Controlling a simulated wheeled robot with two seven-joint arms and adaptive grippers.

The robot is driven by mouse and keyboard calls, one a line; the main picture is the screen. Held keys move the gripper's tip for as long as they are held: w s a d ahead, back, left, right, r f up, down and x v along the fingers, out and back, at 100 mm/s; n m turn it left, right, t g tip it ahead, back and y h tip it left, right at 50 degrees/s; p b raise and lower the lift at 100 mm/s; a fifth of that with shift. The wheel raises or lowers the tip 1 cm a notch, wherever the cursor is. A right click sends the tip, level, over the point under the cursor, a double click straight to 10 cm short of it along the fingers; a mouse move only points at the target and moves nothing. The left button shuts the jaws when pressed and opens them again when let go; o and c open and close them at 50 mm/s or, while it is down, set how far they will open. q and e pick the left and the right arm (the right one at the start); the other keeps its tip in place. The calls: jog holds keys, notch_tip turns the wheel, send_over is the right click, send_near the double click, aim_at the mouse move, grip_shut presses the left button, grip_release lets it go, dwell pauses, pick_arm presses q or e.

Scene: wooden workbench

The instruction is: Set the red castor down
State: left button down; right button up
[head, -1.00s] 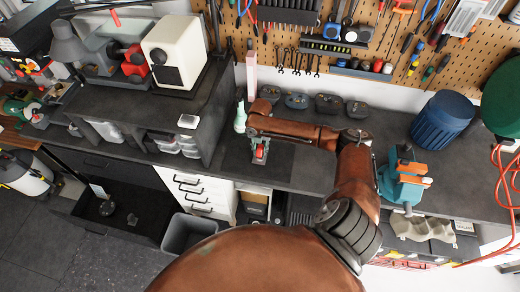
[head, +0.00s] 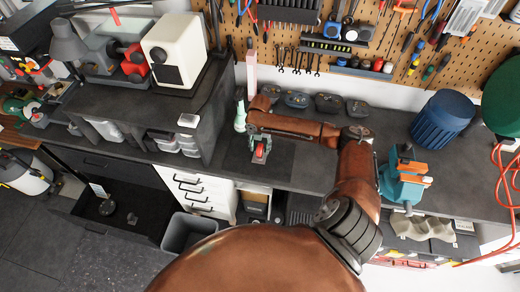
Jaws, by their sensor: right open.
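The red castor (head: 260,152) is a small red piece with pale metal around it, on or just above the dark mat (head: 280,165) on the workbench; I cannot tell if it touches. My right gripper (head: 258,158) reaches down around the castor, with its jaws open. My right arm crosses from the right and partly covers the bench behind. My left gripper is not in view.
A pale green bottle (head: 240,118) stands close to the left of my right gripper. Several dark bowls (head: 297,100) sit along the back. A blue bin (head: 441,118) and a teal vise (head: 403,178) stand to the right. The mat's right part is clear.

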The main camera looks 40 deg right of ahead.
notch_tip(320, 180, up, 11)
jog(key=b, duration=0.1)
jog(key=shift+f, duration=0.15)
dwell(0.3)
